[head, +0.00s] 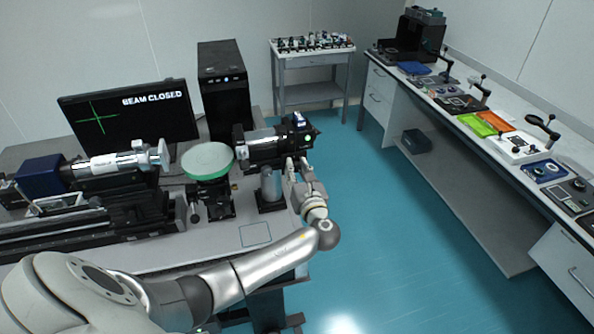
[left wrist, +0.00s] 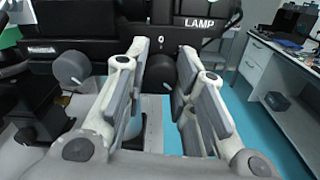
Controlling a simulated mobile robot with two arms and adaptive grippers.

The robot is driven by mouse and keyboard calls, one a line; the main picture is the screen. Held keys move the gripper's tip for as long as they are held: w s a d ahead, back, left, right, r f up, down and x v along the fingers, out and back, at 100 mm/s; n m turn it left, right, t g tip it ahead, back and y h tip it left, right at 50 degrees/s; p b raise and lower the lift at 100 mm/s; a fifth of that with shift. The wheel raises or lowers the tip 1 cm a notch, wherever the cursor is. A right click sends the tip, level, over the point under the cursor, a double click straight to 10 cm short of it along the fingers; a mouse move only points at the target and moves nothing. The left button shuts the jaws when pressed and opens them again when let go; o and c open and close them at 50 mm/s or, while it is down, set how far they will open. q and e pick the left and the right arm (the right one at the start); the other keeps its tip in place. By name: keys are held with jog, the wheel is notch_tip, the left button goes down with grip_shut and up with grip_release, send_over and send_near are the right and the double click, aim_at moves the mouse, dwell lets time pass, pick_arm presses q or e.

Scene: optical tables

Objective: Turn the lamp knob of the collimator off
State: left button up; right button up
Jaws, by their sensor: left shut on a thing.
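The black collimator (head: 262,147) sits on a post at the right end of the optical table, and its body with the white LAMP label (left wrist: 198,22) fills the top of the left wrist view. My left gripper (head: 297,166) is at the collimator's right end, fingers pointing at its near side. In the left wrist view, the gripper (left wrist: 163,50) has its fingers below and left of the label, shut on the dark lamp knob (left wrist: 180,72). My right gripper is not in view.
A grey knob (left wrist: 70,66) is left of the fingers. A pale green round disc (head: 208,162) stands left of the collimator. A monitor (head: 130,112) reads BEAM CLOSED. A side bench (head: 470,185) with several devices is at right. The floor between is clear.

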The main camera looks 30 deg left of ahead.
pick_arm(q)
jog(key=n+b, duration=0.1)
jog(key=n, duration=0.1)
jog(key=n+b, duration=0.1)
jog(key=n, duration=0.1)
jog(key=n+b, duration=0.2)
jog(key=shift+f, duration=0.3)
jog(key=n+b, duration=0.4)
jog(key=n, duration=0.1)
jog(key=shift+n+b, duration=0.4)
jog(key=n+b, duration=0.9)
jog(key=n, duration=0.1)
jog(key=shift+b, duration=0.4)
jog(key=n+b, duration=0.4)
jog(key=shift+r+n, duration=0.15)
jog(key=shift+n, duration=0.25)
jog(key=o, duration=1)
jog(key=shift+o, duration=0.3)
jog(key=shift+r, duration=0.1)
